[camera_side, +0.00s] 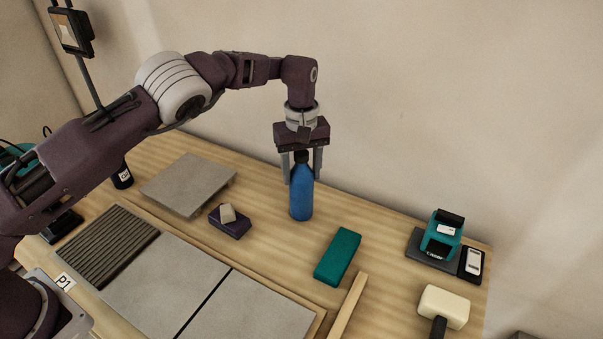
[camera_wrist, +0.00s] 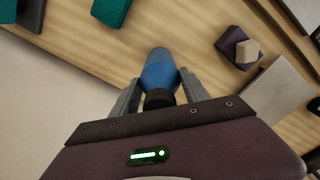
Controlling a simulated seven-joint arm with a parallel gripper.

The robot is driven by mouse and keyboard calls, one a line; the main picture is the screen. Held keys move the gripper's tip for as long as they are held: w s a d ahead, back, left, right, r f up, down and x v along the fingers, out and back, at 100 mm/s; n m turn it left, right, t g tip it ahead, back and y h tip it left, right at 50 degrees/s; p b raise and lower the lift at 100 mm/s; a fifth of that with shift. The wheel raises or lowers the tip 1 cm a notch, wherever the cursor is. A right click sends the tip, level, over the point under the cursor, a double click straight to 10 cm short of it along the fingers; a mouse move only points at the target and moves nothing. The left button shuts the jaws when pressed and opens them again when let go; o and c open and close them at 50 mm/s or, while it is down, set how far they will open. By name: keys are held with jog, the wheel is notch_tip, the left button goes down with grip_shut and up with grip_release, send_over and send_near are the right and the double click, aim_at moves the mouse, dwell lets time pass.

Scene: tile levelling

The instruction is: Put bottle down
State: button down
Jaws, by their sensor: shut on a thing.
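A blue bottle (camera_side: 301,193) with a dark cap stands upright at the back middle of the wooden table (camera_side: 265,215) in the side view. Its base appears to be at the table surface; I cannot tell whether it touches fully. My gripper (camera_side: 301,170) points straight down from above, its two grey fingers shut on the upper part of the bottle. In the wrist view, the bottle (camera_wrist: 160,72) sits between the two fingers (camera_wrist: 159,92), with its dark cap nearest the palm.
A teal block (camera_side: 337,256) lies right of the bottle. A dark block with a pale piece on top (camera_side: 230,222) lies to the left, before a grey tile (camera_side: 188,184). A white-headed mallet (camera_side: 444,307) and a teal device (camera_side: 441,236) are at right. Bare wood surrounds the bottle.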

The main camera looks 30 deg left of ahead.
jog(key=shift+f, duration=0.3)
jog(key=c, duration=0.6)
grip_release()
jog(key=shift+o, duration=0.2)
notch_tip(320, 180, up, 12)
jog(key=shift+r, duration=0.2)
